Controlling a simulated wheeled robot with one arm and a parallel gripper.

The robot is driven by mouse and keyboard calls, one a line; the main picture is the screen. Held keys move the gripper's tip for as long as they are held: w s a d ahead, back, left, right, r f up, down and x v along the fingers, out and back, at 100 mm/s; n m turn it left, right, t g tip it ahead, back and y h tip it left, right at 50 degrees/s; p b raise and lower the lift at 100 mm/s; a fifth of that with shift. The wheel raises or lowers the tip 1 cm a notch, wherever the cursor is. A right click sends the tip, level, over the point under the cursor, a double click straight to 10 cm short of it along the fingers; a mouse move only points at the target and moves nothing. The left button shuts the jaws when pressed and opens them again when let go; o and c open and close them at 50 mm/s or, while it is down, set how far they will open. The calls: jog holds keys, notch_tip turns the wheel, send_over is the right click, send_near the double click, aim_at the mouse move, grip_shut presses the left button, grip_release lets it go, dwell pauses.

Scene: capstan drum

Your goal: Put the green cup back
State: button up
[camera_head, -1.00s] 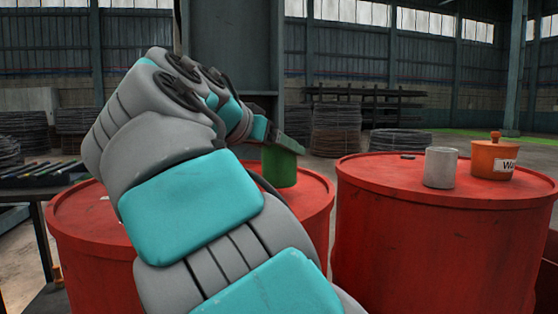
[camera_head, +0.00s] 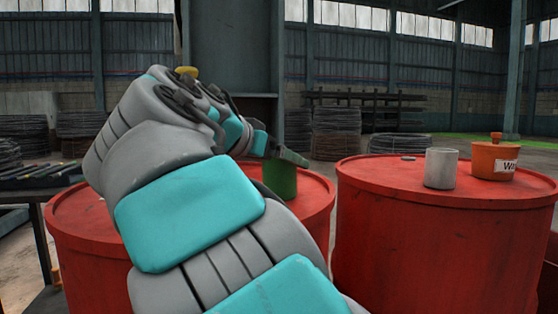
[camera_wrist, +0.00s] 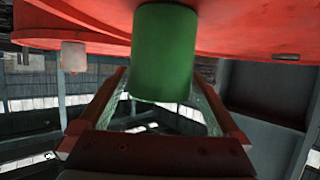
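The green cup (camera_head: 281,180) is at the right part of the left red drum's top (camera_head: 318,190) in the head view. My gripper (camera_head: 298,158) reaches in from the left at the cup's upper part, mostly hidden behind my own arm. In the wrist view, which looks upside down, the green cup (camera_wrist: 165,55) stands between my two fingers (camera_wrist: 161,85), with the fingers close against its sides. My gripper appears shut on it. The cup's base is close to the drum top, but I cannot tell whether it touches.
A dark table (camera_head: 36,185) with rods is at the far left. My arm covers much of the left drum.

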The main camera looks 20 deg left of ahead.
jog(key=shift+r, duration=0.1)
jog(key=shift+r+p, duration=0.2)
jog(key=shift+p, duration=0.1)
jog(key=p+v, duration=0.1)
jog(key=v, duration=1.1)
jog(key=shift+f, duration=0.15)
